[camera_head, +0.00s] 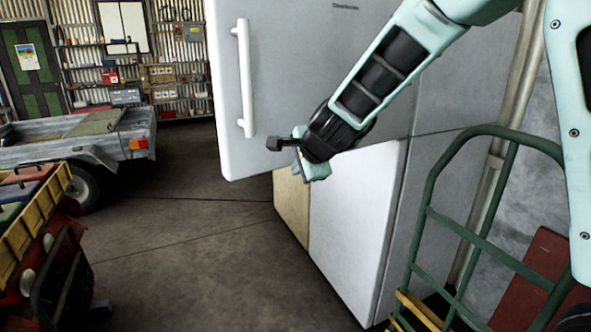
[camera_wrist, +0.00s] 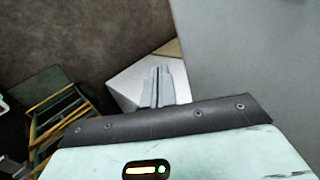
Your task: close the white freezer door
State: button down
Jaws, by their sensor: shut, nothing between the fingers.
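The white freezer (camera_head: 355,220) stands right of centre in the head view. Its upper door (camera_head: 290,70), with a long upright white handle (camera_head: 244,78), appears swung open and juts left beyond the lower white front. My gripper (camera_head: 300,168) is shut and empty, low in front of this door, near its bottom edge. In the wrist view, my shut fingers (camera_wrist: 160,86) point past a large plain grey surface (camera_wrist: 250,50), which seems to be the door. Whether they touch it I cannot tell. My arm hides part of the door and the freezer's middle.
A green hand truck (camera_head: 430,210) stands close at the right; it also shows in the wrist view (camera_wrist: 55,115). A grey trailer (camera_head: 80,135) is at the left, with a yellow crate (camera_head: 40,210) nearer. The concrete floor (camera_head: 190,250) between is clear.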

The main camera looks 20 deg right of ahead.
jog(key=d+p+v, duration=0.1)
jog(key=p+v, duration=0.2)
jog(key=v, duration=0.5)
jog(key=shift+s+r, duration=0.2)
